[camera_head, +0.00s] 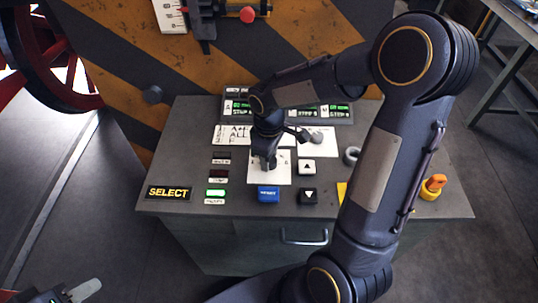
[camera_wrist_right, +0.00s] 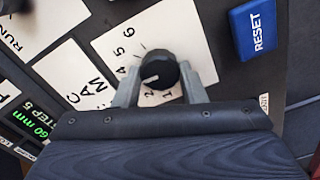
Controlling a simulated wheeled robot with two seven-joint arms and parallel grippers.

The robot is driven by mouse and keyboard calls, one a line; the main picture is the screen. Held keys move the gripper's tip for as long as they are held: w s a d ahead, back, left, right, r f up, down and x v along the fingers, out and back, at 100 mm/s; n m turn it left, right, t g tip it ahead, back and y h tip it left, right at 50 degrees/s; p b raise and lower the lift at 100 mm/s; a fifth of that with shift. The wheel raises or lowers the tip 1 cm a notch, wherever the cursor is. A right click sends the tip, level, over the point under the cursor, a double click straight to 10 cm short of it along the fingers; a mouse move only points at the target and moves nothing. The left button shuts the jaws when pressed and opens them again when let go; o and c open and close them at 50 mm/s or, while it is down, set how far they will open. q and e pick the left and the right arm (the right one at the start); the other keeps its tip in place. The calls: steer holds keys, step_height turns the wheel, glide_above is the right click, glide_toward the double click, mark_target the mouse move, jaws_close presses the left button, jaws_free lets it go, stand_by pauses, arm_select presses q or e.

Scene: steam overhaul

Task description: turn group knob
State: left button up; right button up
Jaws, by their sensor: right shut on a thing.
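The group knob (camera_wrist_right: 158,70) is round and black with a white pointer mark. It sits on a white dial plate (camera_wrist_right: 172,32) with printed numbers up to 6. The pointer is toward the low numbers at lower left; I cannot tell exactly which. My right gripper (camera_wrist_right: 160,76) has one finger on each side of the knob and is shut on it. In the head view my right gripper (camera_head: 265,162) is over the plate (camera_head: 270,180) and largely hides the knob. My left gripper (camera_head: 72,291) is partly in view at the bottom left, away from the console.
A yellow-orange switch (camera_head: 433,186) stands at the right. A striped panel (camera_head: 130,60) rises behind.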

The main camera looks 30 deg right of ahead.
steer(key=shift+n, duration=1.6)
steer(key=o, duration=1)
step_height(320, 180, up, 8)
steer(key=shift+f, duration=0.1)
